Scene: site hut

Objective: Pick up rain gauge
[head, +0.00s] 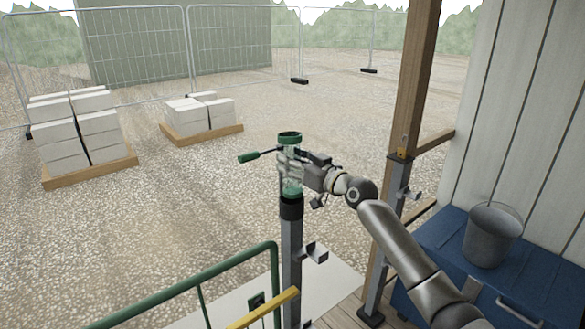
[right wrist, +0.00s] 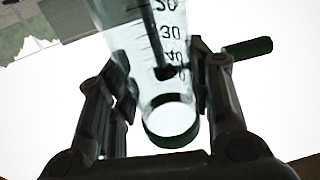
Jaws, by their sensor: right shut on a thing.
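The rain gauge is a clear tube with a green rim (head: 290,138), upright at the top of a grey post (head: 292,262). Its lower end meets the black collar (head: 291,208) on the post; I cannot tell whether it sits inside it. My right gripper (head: 289,165) is shut on the tube from the right, below the rim. In the right wrist view the tube (right wrist: 165,100), with printed numbers, stands between the fingers (right wrist: 163,85). A dark rod with a green handle (head: 248,157) sticks out left beside the tube. My left gripper is out of view.
A green railing (head: 200,286) with a yellow bar (head: 264,309) stands front left. A wooden post (head: 412,90) rises right of the gauge. A bucket (head: 491,236) stands on a blue chest (head: 450,245). Block pallets (head: 90,170) lie on open gravel.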

